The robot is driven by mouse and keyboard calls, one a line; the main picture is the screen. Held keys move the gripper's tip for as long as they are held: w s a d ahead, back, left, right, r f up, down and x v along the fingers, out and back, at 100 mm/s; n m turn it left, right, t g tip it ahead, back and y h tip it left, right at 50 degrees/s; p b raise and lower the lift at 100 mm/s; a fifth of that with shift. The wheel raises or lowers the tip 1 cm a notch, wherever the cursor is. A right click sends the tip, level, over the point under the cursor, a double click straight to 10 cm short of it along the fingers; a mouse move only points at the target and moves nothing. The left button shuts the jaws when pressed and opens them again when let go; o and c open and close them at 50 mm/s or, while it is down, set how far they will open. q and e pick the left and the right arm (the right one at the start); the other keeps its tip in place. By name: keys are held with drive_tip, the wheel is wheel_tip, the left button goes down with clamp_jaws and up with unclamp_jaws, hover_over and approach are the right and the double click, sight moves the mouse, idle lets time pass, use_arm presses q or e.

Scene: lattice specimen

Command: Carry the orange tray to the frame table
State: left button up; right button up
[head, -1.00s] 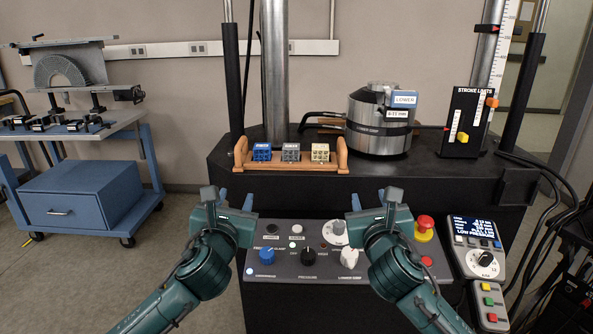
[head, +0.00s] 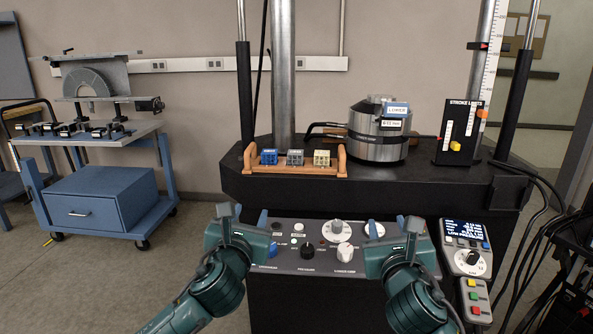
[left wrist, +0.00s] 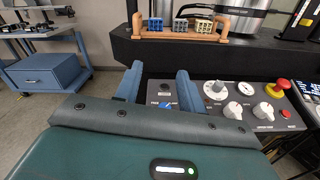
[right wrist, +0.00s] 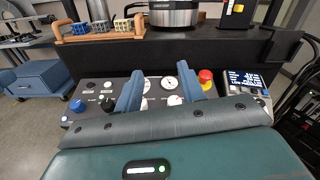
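The orange-brown wooden tray (head: 300,171) with raised end handles stands on the black frame table (head: 400,184), near its front left edge. It holds a blue lattice block (head: 269,157), a grey one (head: 295,158) and a cream one (head: 321,158). The tray also shows at the top of the left wrist view (left wrist: 180,37) and the right wrist view (right wrist: 100,38). My left gripper (head: 246,215) and right gripper (head: 393,222) are in front of and below the tray, apart from it. In the wrist views the fingers of each are spread with nothing between them.
A control panel (head: 320,262) with knobs lies below the grippers. A steel cylinder (head: 378,135) and a stroke-limits block (head: 459,135) stand right of the tray. A metal column (head: 283,80) rises behind it. A blue cart (head: 100,200) stands at left, with open floor between.

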drive_tip(key=s, duration=0.9)
drive_tip(key=shift+a, duration=0.15)
